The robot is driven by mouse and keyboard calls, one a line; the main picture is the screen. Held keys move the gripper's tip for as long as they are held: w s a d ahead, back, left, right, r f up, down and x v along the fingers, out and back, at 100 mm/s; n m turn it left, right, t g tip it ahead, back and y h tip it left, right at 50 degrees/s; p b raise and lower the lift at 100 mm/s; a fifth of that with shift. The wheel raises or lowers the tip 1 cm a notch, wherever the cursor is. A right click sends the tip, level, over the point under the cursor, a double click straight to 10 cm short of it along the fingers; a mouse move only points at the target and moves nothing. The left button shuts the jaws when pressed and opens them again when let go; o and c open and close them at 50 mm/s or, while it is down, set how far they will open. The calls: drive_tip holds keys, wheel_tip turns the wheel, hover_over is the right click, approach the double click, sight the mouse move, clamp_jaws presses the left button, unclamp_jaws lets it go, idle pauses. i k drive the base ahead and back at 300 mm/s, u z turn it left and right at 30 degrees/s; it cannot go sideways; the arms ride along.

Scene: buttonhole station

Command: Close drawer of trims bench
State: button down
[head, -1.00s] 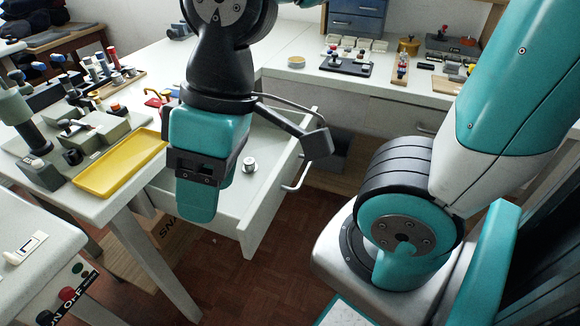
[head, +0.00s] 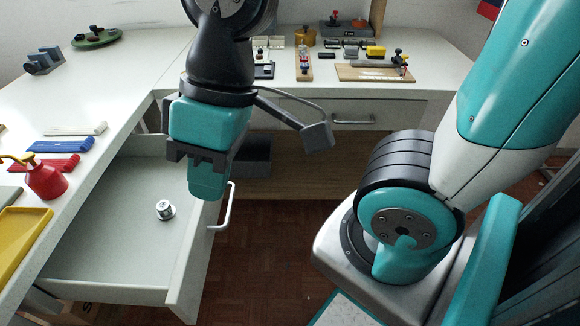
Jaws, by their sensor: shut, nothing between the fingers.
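The open drawer (head: 105,245) juts out to the right from under the left bench (head: 125,80) in the head view. Its white front panel (head: 196,262) carries a metal bar handle (head: 228,208). A small metal spool or bobbin (head: 165,210) lies inside on the drawer's floor. My gripper (head: 207,185) hangs over the far end of the drawer front in the picture, pointing down, and hides part of the panel and drawer. Its fingers are shut and hold nothing. I cannot tell whether it touches the drawer.
A red can (head: 46,180) and a yellow tray (head: 18,240) stand near the left bench's edge. A second bench at the back has a shut drawer with a handle (head: 353,120). The brown tiled floor (head: 265,270) right of the open drawer is clear.

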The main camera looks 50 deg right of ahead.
sight(116, 249)
drive_tip(key=z, duration=1)
drive_tip(key=k, duration=0.7)
drive_tip(key=u, duration=1.1)
